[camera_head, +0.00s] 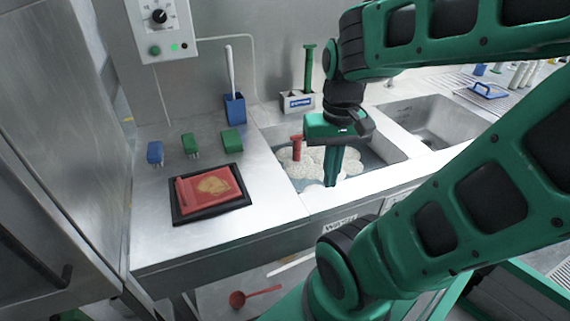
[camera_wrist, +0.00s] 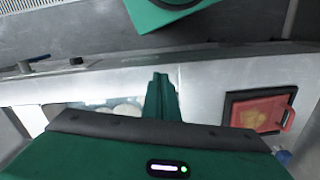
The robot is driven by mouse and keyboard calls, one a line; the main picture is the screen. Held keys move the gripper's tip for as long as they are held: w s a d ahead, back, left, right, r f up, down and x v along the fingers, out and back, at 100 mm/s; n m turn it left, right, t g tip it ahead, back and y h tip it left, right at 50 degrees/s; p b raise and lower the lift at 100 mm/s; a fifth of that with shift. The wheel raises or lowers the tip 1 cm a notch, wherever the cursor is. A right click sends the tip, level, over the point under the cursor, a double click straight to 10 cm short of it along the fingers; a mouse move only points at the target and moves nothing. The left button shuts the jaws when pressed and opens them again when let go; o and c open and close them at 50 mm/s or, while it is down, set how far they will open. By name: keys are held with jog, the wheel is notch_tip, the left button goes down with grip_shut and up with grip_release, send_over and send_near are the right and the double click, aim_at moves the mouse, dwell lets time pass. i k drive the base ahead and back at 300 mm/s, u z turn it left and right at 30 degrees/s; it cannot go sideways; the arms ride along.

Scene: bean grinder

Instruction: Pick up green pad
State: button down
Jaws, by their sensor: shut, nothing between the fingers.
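Two small green blocks lie on the steel counter at the left in the head view: a larger flat green pad (camera_head: 232,140) below the blue holder, and a smaller green piece (camera_head: 190,144) to its left. I cannot tell which one is the task's green pad. My gripper (camera_head: 332,180) points down over the left sink basin, to the right of both and apart from them. Its green fingers are together with nothing between them. In the wrist view the closed fingers (camera_wrist: 161,78) show at the middle; neither green block can be made out there.
A blue block (camera_head: 155,152) lies left of the green ones. A black tray (camera_head: 205,212) with a red board is in front of them; the tray also shows in the wrist view (camera_wrist: 238,108). A blue holder (camera_head: 235,110) with a brush stands behind. The sink (camera_head: 385,148) holds foam and a red handle.

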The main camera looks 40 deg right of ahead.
aim_at(233, 142)
jog(key=z, duration=1.6)
jog(key=k, duration=0.8)
jog(key=u, duration=1)
jog(key=i, duration=1)
